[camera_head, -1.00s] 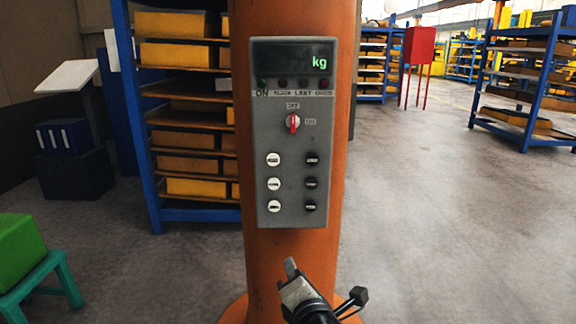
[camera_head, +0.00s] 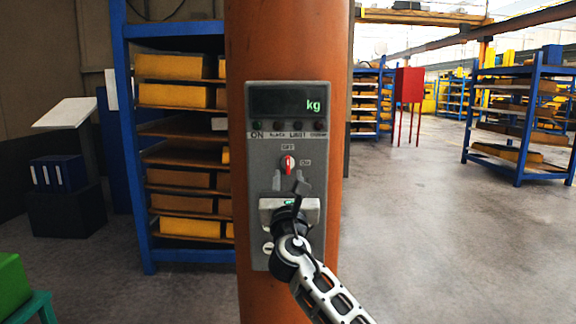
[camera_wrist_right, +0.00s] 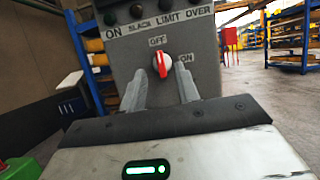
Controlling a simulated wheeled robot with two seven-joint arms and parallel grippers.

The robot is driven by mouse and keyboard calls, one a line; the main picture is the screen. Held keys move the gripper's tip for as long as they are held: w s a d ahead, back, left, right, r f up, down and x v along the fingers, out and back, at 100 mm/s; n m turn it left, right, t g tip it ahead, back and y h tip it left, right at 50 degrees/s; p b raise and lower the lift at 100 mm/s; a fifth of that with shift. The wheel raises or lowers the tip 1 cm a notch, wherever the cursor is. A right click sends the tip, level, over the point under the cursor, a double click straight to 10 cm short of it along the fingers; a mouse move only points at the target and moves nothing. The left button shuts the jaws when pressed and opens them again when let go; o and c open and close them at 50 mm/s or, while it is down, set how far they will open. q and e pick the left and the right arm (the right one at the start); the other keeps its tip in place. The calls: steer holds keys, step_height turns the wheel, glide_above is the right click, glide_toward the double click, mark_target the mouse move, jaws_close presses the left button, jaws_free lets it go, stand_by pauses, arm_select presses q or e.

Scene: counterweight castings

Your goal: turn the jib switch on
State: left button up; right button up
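The jib switch (camera_head: 288,163) is a red and white rotary knob on a grey control panel (camera_head: 262,185) fixed to an orange column. Its red pointer stands nearly upright, towards the OFF label above; the ON label is to its right. The right wrist view also shows the switch (camera_wrist_right: 160,66). My right gripper (camera_head: 289,186) is in front of the panel, just below the switch. In the right wrist view, its two fingers (camera_wrist_right: 160,80) are apart, one each side of the knob; whether they touch it cannot be told. My left gripper is not in view.
A display (camera_head: 290,101) reading "kg" and a row of small lamps are above the switch. My right gripper hides most of the lower buttons. A blue rack (camera_head: 135,150) stands behind the column at left, a green box (camera_head: 12,284) at lower left.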

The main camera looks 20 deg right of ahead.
mark_target(288, 164)
steer(key=x, duration=0.4)
steer(key=shift+w+d+r, duration=0.1)
steer(key=shift+w+r, duration=0.05)
steer(key=shift+w, duration=0.2)
jaws_close()
